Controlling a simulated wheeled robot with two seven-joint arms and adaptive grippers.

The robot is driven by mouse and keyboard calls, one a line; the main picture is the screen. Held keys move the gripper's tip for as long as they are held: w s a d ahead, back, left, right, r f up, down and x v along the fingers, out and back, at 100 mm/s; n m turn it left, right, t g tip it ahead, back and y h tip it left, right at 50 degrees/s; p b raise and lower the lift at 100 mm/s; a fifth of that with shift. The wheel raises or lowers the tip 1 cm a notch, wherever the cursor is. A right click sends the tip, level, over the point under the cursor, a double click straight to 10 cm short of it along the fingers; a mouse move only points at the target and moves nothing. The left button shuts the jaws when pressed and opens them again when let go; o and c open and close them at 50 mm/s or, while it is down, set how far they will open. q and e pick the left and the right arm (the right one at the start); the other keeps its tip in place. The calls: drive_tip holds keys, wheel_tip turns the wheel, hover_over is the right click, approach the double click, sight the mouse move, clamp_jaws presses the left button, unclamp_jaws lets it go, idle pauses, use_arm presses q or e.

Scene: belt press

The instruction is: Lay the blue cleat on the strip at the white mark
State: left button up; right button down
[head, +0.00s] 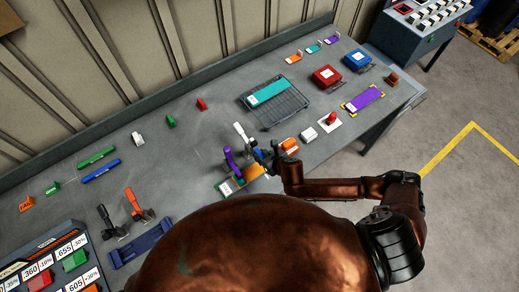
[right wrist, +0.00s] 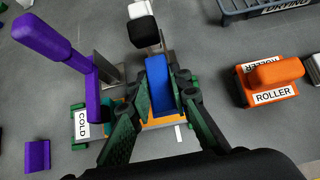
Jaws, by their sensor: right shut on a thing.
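My right gripper (head: 264,154) is over the front middle of the bench and is shut on the blue cleat (right wrist: 160,88). In the right wrist view the cleat stands between the green fingers of the gripper (right wrist: 162,100). The orange strip (right wrist: 160,124) shows below and behind the fingers, partly hidden by them; it also shows in the head view (head: 254,172). A small white mark (right wrist: 178,134) shows by the strip. I cannot tell whether the cleat touches the strip. My left gripper is not in view.
A purple-handled tool (right wrist: 52,48) stands close left of the gripper, near a COLD label (right wrist: 82,123). A white-and-black-handled tool (right wrist: 142,28) stands just beyond. An orange roller (right wrist: 272,82) is at right, and a drying rack (head: 282,103) lies behind.

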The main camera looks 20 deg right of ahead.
drive_tip(key=shift+s+a, duration=0.1)
drive_tip(key=shift+r+p, duration=0.1)
drive_tip(key=shift+p, duration=0.25)
wheel_tip(320, 180, down, 4)
drive_tip(key=shift+s+r+b, duration=0.1)
drive_tip(key=shift+r+b, duration=0.05)
drive_tip(key=shift+b, duration=0.75)
drive_tip(key=shift+f+b, duration=0.5)
drive_tip(key=shift+f, duration=0.5)
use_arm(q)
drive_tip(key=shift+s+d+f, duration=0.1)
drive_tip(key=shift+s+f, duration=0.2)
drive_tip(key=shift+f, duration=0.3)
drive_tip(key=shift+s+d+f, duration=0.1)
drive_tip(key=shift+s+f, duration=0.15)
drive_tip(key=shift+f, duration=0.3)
use_arm(e)
drive_tip(key=shift+f, duration=0.1)
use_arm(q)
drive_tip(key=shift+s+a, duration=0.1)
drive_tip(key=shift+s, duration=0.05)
use_arm(e)
drive_tip(key=shift+f, duration=0.1)
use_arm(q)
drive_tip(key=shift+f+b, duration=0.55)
use_arm(e)
drive_tip(key=shift+f, duration=1.35)
